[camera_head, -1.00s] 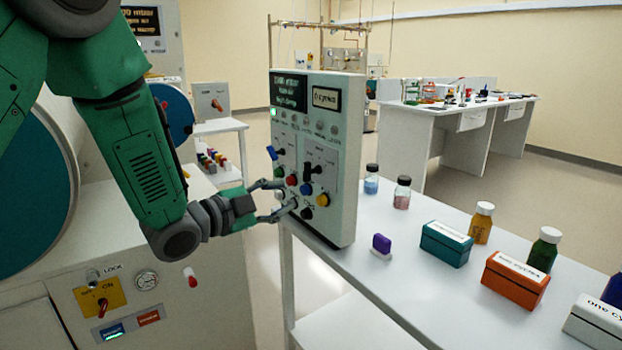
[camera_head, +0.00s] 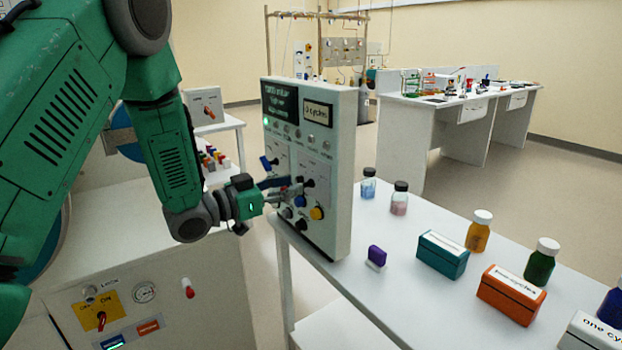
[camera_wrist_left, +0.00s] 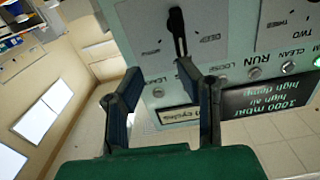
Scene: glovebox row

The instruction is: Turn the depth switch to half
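The white control panel (camera_head: 300,225) stands upright on the bench, with switches, lamps, coloured buttons and a display reading "0 cycles". A black-levered switch is on its right half; in the left wrist view this black lever (camera_wrist_left: 179,30) points down in the picture, with small labels around it too blurred to read surely. It seems to be the depth switch. My left gripper (camera_head: 289,186) is at the panel face by this switch, partly hiding it. In the left wrist view its two fingers (camera_wrist_left: 160,72) are apart and empty, short of the lever. My right gripper is not in view.
A blue-handled switch (camera_head: 267,165) sits left of the gripper on the panel. Coloured buttons, such as a yellow one (camera_head: 317,213), lie just below.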

